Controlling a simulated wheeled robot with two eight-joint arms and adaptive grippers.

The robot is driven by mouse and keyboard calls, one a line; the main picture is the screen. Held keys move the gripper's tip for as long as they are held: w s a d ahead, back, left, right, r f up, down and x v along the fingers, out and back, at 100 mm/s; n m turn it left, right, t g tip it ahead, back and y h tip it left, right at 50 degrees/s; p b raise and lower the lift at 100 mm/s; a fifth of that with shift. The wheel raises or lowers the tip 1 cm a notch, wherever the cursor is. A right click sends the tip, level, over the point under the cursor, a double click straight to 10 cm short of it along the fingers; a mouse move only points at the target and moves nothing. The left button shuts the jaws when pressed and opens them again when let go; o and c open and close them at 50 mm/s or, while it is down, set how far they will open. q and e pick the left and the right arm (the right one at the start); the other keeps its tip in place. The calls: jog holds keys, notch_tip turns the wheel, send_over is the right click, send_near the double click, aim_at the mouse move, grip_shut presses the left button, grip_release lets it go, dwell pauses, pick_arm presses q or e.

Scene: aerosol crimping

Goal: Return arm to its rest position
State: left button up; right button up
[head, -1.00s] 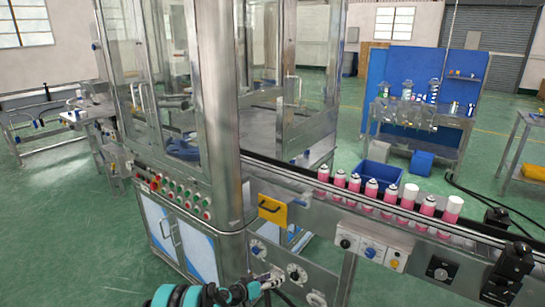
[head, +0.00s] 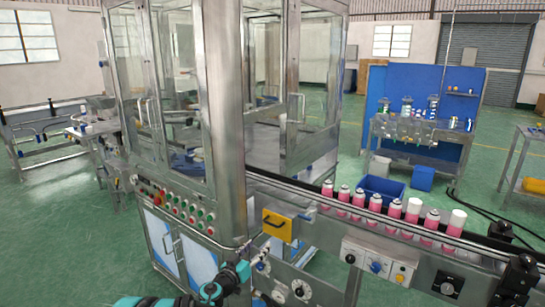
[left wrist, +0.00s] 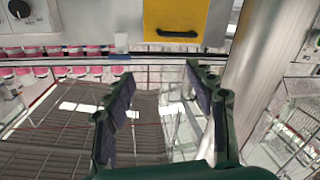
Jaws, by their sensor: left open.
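My left arm comes in at the bottom of the head view, with teal and black links. Its gripper (head: 264,250) is in front of the machine's lower panel, just below the yellow plate. In the left wrist view the two dark green fingers (left wrist: 160,92) stand wide apart with nothing between them. The gripper is open and empty. The yellow plate (head: 278,225) with a black handle also shows beyond the fingers in the left wrist view (left wrist: 186,22). My right gripper is not in view.
A steel-framed glass machine (head: 226,100) stands close by, with a button panel (head: 180,208). A conveyor (head: 470,240) carrying several pink cans (head: 375,203) runs right. A blue bin (head: 381,188) sits behind it. Black devices (head: 520,275) stand at the lower right.

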pick_arm(q)
jog(key=s+a+r+n+t+y, duration=0.1)
jog(key=s+a+r+n+y, duration=0.2)
jog(key=r, duration=0.4)
jog(key=s+a+r+t+y, duration=0.1)
jog(key=a+r+y, duration=0.2)
jog(key=a+r, duration=0.3)
jog(key=s+a+r+n+g+y, duration=0.25)
jog(key=s+a+y, duration=0.35)
jog(key=s, duration=0.4)
jog(key=s+d+f+m+g+h, duration=0.1)
jog(key=s+f+g, duration=0.3)
jog(key=s, duration=1)
jog(key=s+d+f+m+g+h, duration=0.1)
jog(key=s+f+g, duration=0.3)
jog(key=s+f, duration=0.7)
jog(key=s+m+h, duration=0.1)
jog(key=s, duration=0.3)
jog(key=shift+d+h, duration=0.3)
jog(key=shift+d, duration=0.1)
